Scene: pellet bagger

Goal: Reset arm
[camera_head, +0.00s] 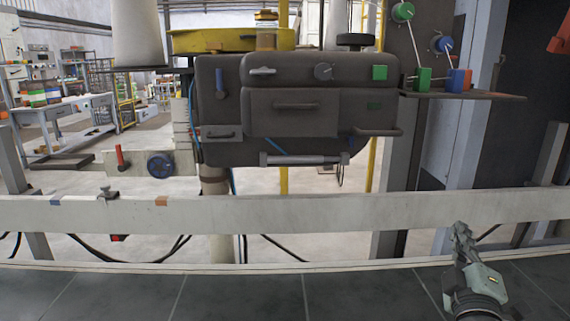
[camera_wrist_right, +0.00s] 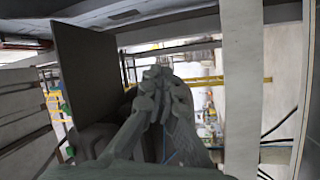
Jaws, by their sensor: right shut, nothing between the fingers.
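My right gripper (camera_head: 462,232) is at the lower right of the head view, pointing up and away in front of the pale rail. It is shut with nothing between its fingers. In the right wrist view the gripper (camera_wrist_right: 163,78) fills the middle, its fingertips together. My left gripper is not in view. The dark grey bagger machine (camera_head: 305,105) stands beyond the rail, to the left of the gripper and apart from it. It has a drawer handle, a knob and a green button on its front.
A pale horizontal rail (camera_head: 290,215) crosses the view between me and the machine. A small shelf (camera_head: 495,96) with green and blue spools and blocks is at the upper right. A dark tiled surface (camera_head: 240,297) lies clear in front. A workbench (camera_head: 62,110) is far left.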

